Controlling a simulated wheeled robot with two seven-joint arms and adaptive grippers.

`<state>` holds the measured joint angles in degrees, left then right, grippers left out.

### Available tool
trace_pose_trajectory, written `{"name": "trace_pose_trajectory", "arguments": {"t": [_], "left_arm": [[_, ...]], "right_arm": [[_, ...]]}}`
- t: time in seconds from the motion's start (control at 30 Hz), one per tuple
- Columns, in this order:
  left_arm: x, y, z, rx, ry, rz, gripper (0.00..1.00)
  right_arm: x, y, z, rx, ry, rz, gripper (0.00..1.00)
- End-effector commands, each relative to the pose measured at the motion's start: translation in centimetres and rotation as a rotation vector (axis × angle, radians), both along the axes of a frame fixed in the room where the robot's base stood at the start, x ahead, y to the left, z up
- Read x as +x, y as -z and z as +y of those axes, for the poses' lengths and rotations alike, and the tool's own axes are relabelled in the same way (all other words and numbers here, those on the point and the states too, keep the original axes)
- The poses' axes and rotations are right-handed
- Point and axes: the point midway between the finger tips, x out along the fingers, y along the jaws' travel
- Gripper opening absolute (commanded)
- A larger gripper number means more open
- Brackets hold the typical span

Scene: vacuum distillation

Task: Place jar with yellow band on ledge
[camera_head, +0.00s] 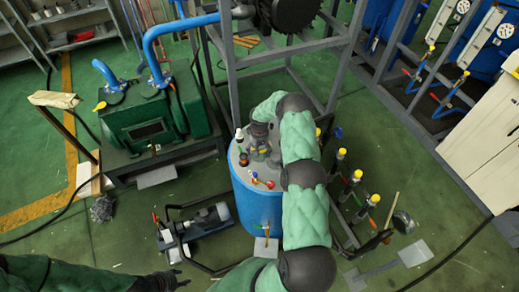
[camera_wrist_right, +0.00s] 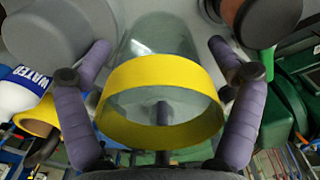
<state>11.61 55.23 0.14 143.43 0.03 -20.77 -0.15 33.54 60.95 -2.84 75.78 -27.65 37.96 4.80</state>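The clear jar with the yellow band (camera_wrist_right: 160,122) fills the middle of the right wrist view, its banded end toward the camera. My right gripper (camera_wrist_right: 160,62) has its two purple fingers on opposite sides of the jar, close along the band. Small gaps show between the fingertips and the glass, and I cannot tell whether the fingers press on the band. In the head view my right arm reaches over the blue drum (camera_head: 259,207), where the jar is not clear. My left gripper (camera_head: 172,282) is at the lower left, away from the drum. I cannot identify the ledge.
A motor (camera_head: 207,219) lies in front. A WATER bottle (camera_wrist_right: 22,88) shows beside my right gripper.

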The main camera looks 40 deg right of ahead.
Motion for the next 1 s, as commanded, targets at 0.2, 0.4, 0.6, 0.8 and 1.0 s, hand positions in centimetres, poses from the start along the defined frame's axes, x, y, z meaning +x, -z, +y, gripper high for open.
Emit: {"name": "trace_pose_trajectory", "arguments": {"t": [0.2, 0.4, 0.6, 0.8, 1.0], "left_arm": [[0.0, 0.0, 0.0, 0.000, 0.000, 0.000, 0.40], [0.0, -0.2, 0.0, 0.000, 0.000, 0.000, 0.40], [0.0, 0.2, 0.0, 0.000, 0.000, 0.000, 0.40], [0.0, 0.6, 0.0, 0.000, 0.000, 0.000, 0.40], [0.0, 0.8, 0.0, 0.000, 0.000, 0.000, 0.40]], "right_arm": [[0.0, 0.0, 0.0, 0.000, 0.000, 0.000, 0.94], [0.1, -0.6, -0.1, -0.002, 0.000, -0.002, 0.94], [0.1, -3.5, -0.1, -0.002, 0.000, -0.004, 0.94], [0.1, -7.5, -0.1, -0.002, 0.000, -0.004, 0.94], [0.0, -10.6, 0.0, -0.001, 0.000, -0.002, 0.94]]}}
